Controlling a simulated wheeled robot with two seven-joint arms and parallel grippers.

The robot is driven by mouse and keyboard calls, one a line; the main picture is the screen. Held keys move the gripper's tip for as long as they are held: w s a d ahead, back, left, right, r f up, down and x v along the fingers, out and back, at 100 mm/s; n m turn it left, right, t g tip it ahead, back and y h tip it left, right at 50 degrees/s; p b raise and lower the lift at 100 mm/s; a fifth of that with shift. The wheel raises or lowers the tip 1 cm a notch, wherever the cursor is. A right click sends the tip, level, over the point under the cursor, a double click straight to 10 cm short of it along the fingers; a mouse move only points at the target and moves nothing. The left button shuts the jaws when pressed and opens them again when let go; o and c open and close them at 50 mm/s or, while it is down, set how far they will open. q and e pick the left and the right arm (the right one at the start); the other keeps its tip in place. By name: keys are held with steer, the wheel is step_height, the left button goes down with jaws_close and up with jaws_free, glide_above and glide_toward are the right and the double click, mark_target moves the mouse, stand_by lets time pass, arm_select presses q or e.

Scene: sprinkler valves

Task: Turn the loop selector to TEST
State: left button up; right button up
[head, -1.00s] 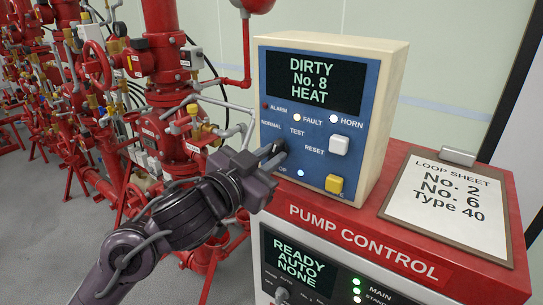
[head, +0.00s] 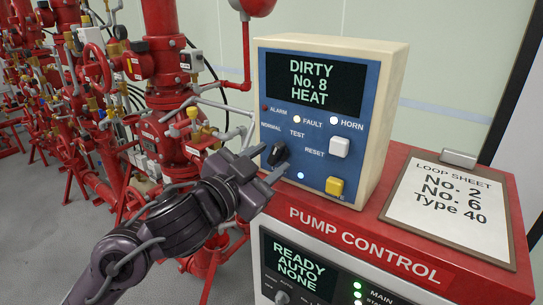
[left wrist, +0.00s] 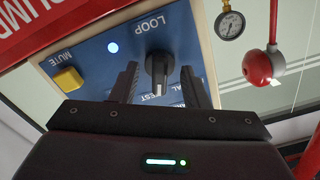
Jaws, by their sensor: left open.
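The loop selector is a black knob (head: 279,153) low on the left of the blue panel, below the NORMAL and TEST labels. My left gripper (head: 271,160) is at the knob with its fingers spread. In the left wrist view the knob (left wrist: 158,68) stands between the two open fingers (left wrist: 160,84), with a visible gap on each side. That view shows the panel upside down. The knob's white mark points toward the labels, partly hidden by the fingers; I cannot tell which one it marks. My right gripper is not in view.
The panel box (head: 373,115) stands on the red pump control cabinet (head: 370,238). A white button (head: 340,147) and a yellow MUTE button (head: 334,186) are right of the knob. A clipboard (head: 448,205) lies at the right. Red valve pipes (head: 165,100) stand at the left.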

arm_select(q)
steer(key=p+v, duration=0.1)
steer(key=v, duration=0.4)
steer(key=shift+s+a, duration=0.1)
steer(key=shift+s, duration=0.05)
